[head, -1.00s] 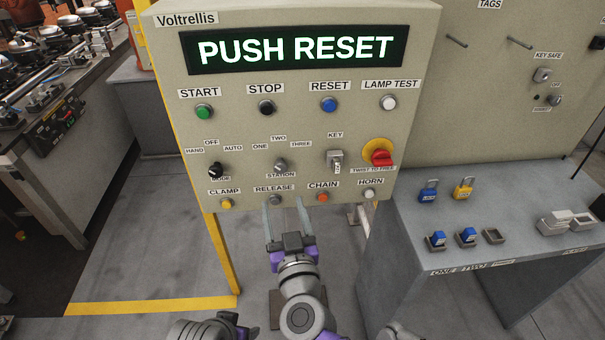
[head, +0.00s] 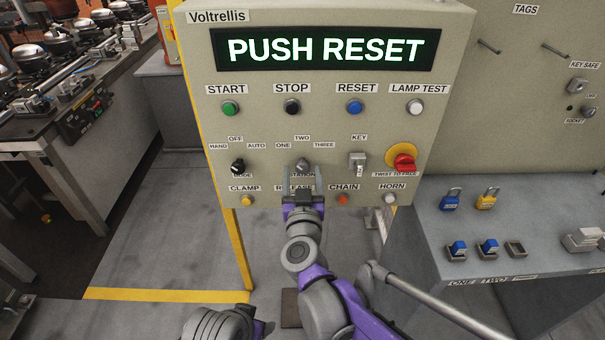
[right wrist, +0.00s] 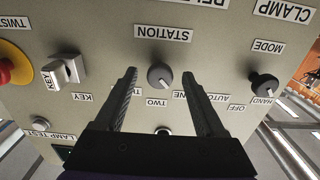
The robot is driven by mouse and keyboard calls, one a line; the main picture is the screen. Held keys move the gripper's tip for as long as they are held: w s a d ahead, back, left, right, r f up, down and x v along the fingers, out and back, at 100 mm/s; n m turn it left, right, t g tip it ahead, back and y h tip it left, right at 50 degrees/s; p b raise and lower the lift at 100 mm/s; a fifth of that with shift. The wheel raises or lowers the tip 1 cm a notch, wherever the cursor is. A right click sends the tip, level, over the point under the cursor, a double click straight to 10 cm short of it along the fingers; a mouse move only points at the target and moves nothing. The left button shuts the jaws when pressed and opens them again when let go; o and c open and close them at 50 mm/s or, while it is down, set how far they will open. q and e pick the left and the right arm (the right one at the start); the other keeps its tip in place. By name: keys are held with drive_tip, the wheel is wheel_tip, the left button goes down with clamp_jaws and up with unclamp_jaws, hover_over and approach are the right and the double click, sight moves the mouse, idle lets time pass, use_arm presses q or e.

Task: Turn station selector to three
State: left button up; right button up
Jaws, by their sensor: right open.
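The station selector (head: 303,165) is a small grey knob on the panel, under the labels ONE, TWO and THREE. It also shows in the right wrist view (right wrist: 160,77), where the panel appears upside down. Its pale mark points toward the ONE and TWO side, but I cannot tell exactly which label. My right gripper (head: 304,172) is open, with its fingers pointing at the panel. In the right wrist view its fingertips (right wrist: 160,73) lie on either side of the knob, with gaps on both sides. I cannot tell whether they reach its depth. My left gripper is not seen.
The panel display (head: 326,49) reads PUSH RESET. The mode knob (head: 237,166) is left of the selector; the key switch (head: 357,161) and red emergency stop (head: 404,162) are right. Clamp (head: 247,200) and chain (head: 343,199) buttons sit below. A grey bench (head: 425,235) stands right.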

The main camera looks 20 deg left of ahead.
clamp_jaws()
idle(0.4)
drive_tip(key=shift+m, duration=0.3)
drive_tip(key=m, duration=0.3)
drive_tip(key=shift+m+b, duration=0.3)
drive_tip(key=shift+m, duration=0.1)
drive_tip(key=m, duration=0.4)
drive_tip(key=shift+a, duration=0.1)
drive_tip(key=m, duration=0.9)
drive_tip(key=shift+r, duration=0.1)
drive_tip(key=shift+m, duration=0.3)
